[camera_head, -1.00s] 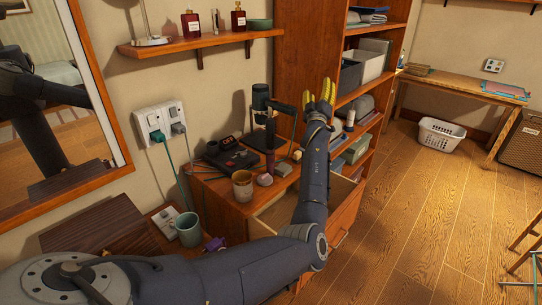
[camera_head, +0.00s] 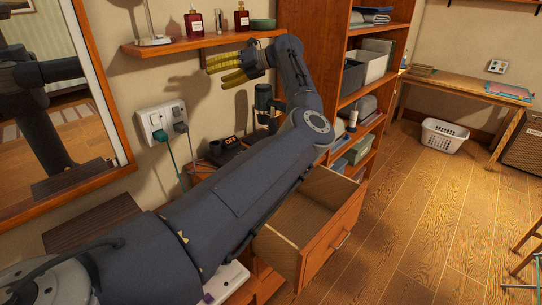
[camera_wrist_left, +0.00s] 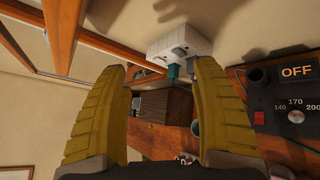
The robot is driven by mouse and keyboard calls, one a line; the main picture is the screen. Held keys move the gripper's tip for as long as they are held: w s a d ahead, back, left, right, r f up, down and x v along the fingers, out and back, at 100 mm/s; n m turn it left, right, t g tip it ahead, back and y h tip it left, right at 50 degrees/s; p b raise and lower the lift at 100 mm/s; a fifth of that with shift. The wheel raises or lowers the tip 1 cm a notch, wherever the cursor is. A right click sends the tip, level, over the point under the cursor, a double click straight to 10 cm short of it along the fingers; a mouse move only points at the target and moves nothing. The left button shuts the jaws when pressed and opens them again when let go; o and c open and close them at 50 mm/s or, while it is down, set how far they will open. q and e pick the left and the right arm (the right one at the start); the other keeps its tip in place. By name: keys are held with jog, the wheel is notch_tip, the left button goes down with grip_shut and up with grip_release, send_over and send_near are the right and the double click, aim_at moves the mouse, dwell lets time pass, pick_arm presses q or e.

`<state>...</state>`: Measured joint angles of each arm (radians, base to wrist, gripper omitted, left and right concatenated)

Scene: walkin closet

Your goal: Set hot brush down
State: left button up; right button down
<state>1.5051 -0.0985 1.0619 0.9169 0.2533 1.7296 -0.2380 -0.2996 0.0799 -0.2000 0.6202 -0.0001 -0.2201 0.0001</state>
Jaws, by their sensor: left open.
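My left gripper (camera_head: 216,70) has yellow fingers, open and empty, raised in front of the wall just below the wall shelf. Its two spread fingers also show in the left wrist view (camera_wrist_left: 160,70), with nothing between them. A dark control unit with a lit OFF display (camera_head: 228,142) sits on the cabinet top. In the left wrist view the unit (camera_wrist_left: 290,125) shows a temperature dial and a red button. A dark upright cylinder (camera_head: 263,97) stands behind it. I cannot make out the hot brush for certain; my left arm hides much of the cabinet top. My right gripper is not in view.
A drawer (camera_head: 305,215) is pulled open below my arm. The wall shelf (camera_head: 200,40) with red bottles is close above the gripper. A wall socket (camera_head: 162,122) with plugged cords is at left. A tall shelf unit (camera_head: 318,60) stands right.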

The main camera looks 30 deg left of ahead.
pick_arm(q)
jog(key=w+d+f+t+h, duration=0.2)
jog(key=d+f+h, duration=0.2)
jog(key=h, duration=0.1)
jog(key=m+t+h, duration=0.2)
jog(key=t+h, duration=0.2)
jog(key=h, duration=0.4)
send_over(273, 120)
notch_tip(273, 120, down, 11)
jog(key=shift+w+f, duration=0.1)
jog(key=shift+w, duration=0.05)
jog(key=shift+a+f, duration=0.1)
jog(key=shift+f, duration=2.9)
jog(key=shift+c, duration=0.4)
grip_shut()
